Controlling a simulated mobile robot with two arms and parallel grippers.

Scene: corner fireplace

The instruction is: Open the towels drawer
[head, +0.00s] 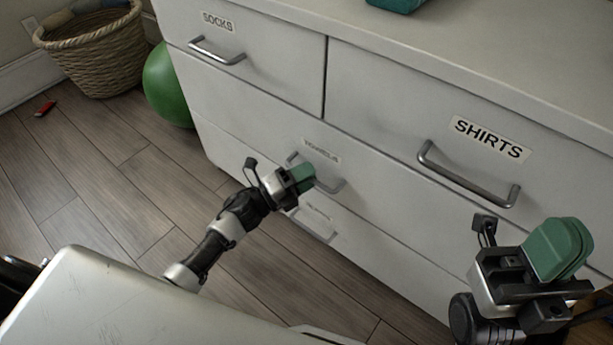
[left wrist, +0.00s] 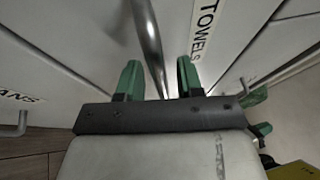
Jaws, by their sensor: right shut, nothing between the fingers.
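The towels drawer (head: 235,125) is the wide middle drawer of the white dresser and looks flush with the front. Its TOWELS label shows in the left wrist view (left wrist: 205,30) and is hard to read in the head view. Its metal bar handle (head: 332,187) is partly hidden by my left gripper (head: 303,177). In the left wrist view the handle (left wrist: 150,40) runs down between the two green fingers of my left gripper (left wrist: 158,76). These fingers are apart, with gaps beside the bar. My right gripper (head: 560,247) is shut and empty in front of the dresser, below the shirts handle.
The socks drawer (head: 270,60) and shirts drawer (head: 400,105) sit above, both with bar handles. A lower drawer handle (head: 330,238) is below my left gripper. A green ball (head: 165,85) and wicker basket (head: 95,55) stand left of the dresser.

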